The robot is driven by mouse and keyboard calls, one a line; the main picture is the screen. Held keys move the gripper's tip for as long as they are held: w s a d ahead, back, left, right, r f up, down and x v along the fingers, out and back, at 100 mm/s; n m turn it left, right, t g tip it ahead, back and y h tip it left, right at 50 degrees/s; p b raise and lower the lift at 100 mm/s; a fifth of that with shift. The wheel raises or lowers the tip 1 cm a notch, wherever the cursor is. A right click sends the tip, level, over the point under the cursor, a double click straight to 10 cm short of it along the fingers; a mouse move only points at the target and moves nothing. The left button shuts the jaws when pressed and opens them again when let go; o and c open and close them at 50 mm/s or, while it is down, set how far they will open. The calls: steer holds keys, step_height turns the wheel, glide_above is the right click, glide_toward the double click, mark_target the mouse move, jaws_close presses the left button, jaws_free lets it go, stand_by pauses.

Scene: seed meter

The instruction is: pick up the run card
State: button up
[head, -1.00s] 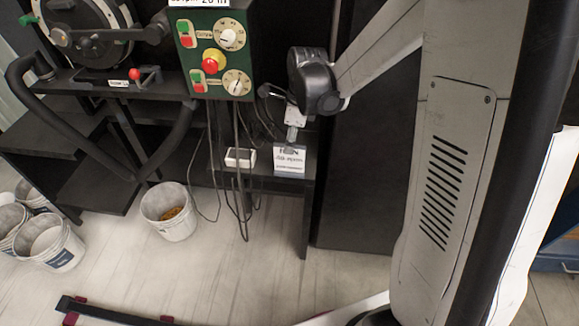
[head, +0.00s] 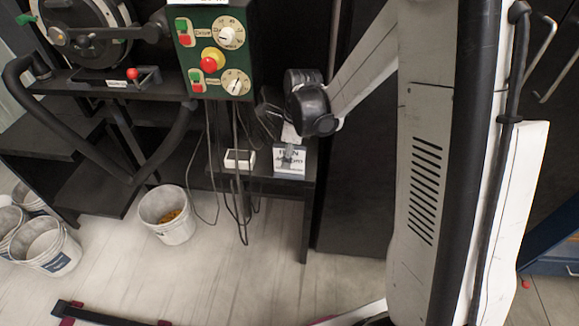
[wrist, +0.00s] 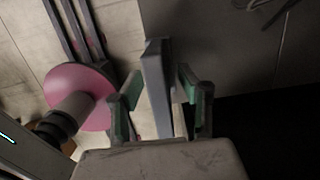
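The run card (head: 290,168) is a white card with dark printed text. It stands on the small dark shelf in the head view, and my arm's end partly covers it. My gripper (head: 289,154) is at the card's upper part. In the wrist view, my gripper (wrist: 160,108) has its two green-padded fingers apart. A grey upright slab, apparently the card seen edge-on (wrist: 157,85), stands between them. Gaps show beside it, so the fingers do not look closed on it.
A small white box (head: 239,159) sits on the shelf just left of the card. Cables hang in front of the shelf from the green control box (head: 214,50). A bucket with orange-brown contents (head: 167,214) stands on the floor to the left. A dark panel (head: 352,190) rises at right.

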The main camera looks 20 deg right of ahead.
steer(key=shift+f, duration=0.25)
steer(key=shift+c, duration=0.5)
jaws_close()
